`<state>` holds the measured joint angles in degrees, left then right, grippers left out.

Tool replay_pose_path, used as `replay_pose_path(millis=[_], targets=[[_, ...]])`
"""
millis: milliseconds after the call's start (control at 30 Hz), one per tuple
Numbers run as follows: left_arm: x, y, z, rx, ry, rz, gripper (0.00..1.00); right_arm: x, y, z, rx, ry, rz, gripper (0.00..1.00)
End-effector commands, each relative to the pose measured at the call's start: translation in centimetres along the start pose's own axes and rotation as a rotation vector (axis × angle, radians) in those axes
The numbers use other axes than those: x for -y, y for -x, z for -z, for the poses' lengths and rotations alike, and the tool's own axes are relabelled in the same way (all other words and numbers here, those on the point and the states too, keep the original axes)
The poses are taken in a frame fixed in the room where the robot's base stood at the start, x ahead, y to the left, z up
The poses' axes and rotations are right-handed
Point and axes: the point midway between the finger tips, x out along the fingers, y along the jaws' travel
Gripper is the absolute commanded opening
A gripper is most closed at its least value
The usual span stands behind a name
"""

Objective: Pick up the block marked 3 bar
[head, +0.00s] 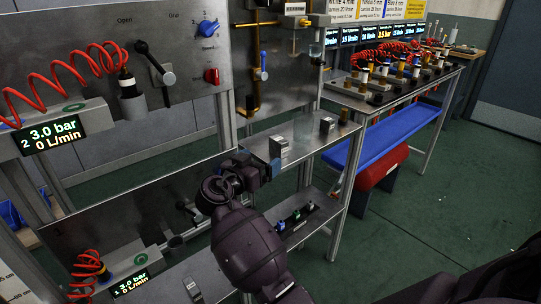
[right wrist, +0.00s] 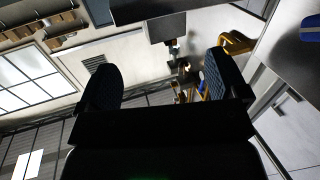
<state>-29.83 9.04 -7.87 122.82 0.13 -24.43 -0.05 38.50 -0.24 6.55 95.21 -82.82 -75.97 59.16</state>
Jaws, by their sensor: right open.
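Small grey blocks stand on the metal shelf in the head view: one (head: 279,147) close beyond my right gripper, another (head: 326,125) farther right. Their markings are too small to read, so I cannot tell which is marked 3 bar. My right gripper (head: 271,169) is just in front of the nearer block, apparently at the shelf's front edge. In the right wrist view its two dark fingers stand apart, open (right wrist: 160,82), with no block seen held between them. My left gripper is not in view.
Two displays read 3.0 bar, one upper left (head: 53,134) and one lower left (head: 131,283). A lower shelf holds several small coloured fittings (head: 297,215). A blue bench (head: 400,130) stands behind right. The green floor (head: 430,210) at right is clear.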

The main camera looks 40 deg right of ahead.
Motion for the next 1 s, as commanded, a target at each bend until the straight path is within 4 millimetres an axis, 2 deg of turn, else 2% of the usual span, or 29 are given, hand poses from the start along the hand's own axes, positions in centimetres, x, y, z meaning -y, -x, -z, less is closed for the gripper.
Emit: replay_pose_path(millis=[33, 100, 333, 700, 867, 1000], targets=[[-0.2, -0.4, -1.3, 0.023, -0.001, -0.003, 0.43, 0.6, 0.1, -0.9, -0.006, -0.012, -0.027, 0.92], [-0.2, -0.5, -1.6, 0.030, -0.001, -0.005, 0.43, 0.8, 0.2, -0.5, -0.021, -0.040, -0.060, 0.92], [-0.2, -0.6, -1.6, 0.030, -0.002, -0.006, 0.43, 0.9, -0.2, 0.6, -0.040, -0.073, -0.095, 0.92], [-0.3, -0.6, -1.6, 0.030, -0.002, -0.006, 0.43, 0.5, -4.9, 0.8, -0.040, -0.071, -0.092, 0.92], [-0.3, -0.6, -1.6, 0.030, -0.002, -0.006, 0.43, 0.5, -5.6, 0.9, -0.039, -0.072, -0.091, 0.92], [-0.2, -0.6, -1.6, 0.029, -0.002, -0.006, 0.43, 0.6, -7.0, 1.4, -0.040, -0.072, -0.093, 0.92]])
